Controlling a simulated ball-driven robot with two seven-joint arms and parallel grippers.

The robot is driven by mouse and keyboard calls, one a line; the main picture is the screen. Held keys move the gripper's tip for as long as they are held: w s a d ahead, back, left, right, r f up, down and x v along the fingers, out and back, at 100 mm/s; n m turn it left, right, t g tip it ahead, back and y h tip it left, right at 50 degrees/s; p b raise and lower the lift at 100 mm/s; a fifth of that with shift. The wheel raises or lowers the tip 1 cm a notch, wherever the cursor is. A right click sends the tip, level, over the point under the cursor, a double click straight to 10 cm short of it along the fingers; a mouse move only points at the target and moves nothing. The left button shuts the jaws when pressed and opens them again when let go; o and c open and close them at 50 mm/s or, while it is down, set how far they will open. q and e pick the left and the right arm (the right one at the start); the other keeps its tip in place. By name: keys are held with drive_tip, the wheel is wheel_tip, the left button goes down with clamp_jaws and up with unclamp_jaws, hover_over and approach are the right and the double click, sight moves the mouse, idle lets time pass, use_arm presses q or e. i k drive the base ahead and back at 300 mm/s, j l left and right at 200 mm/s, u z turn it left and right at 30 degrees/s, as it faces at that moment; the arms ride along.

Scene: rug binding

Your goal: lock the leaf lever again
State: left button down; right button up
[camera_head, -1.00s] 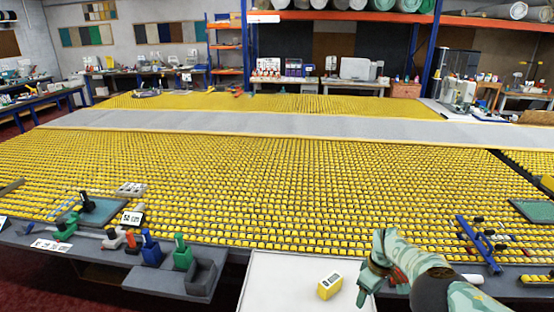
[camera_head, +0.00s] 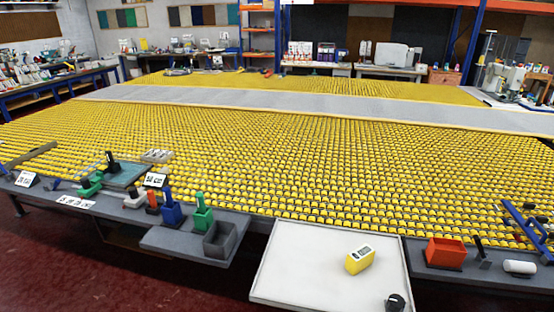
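A pale flat leaf (camera_head: 300,262) with a dark rim stands out from the front edge of the roller table, bottom centre in the head view. A small black knob-like part (camera_head: 397,302) shows at its lower right, partly cut off by the picture's edge; I cannot tell whether it is the leaf lever. A short upright black lever (camera_head: 482,251) stands on the grey ledge beside the orange bin; I cannot tell whether this is the leaf lever or whether it is locked. Neither of my grippers is in view.
A yellow device with a small display (camera_head: 360,260) sits on the leaf. An orange bin (camera_head: 445,253) and a white cylinder (camera_head: 519,267) are on the right ledge. Blue (camera_head: 172,212) and green (camera_head: 202,214) holders and a grey open box (camera_head: 221,239) stand to the left.

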sight(478, 241)
drive_tip(key=i+l+z, duration=0.1)
drive_tip(key=z, duration=0.3)
drive_tip(key=i+l+z, duration=0.1)
drive_tip(key=z, duration=0.25)
drive_tip(key=i+l+z, duration=0.15)
drive_tip(key=z, duration=0.25)
drive_tip(key=i+l+z, duration=0.15)
drive_tip(key=z, duration=0.25)
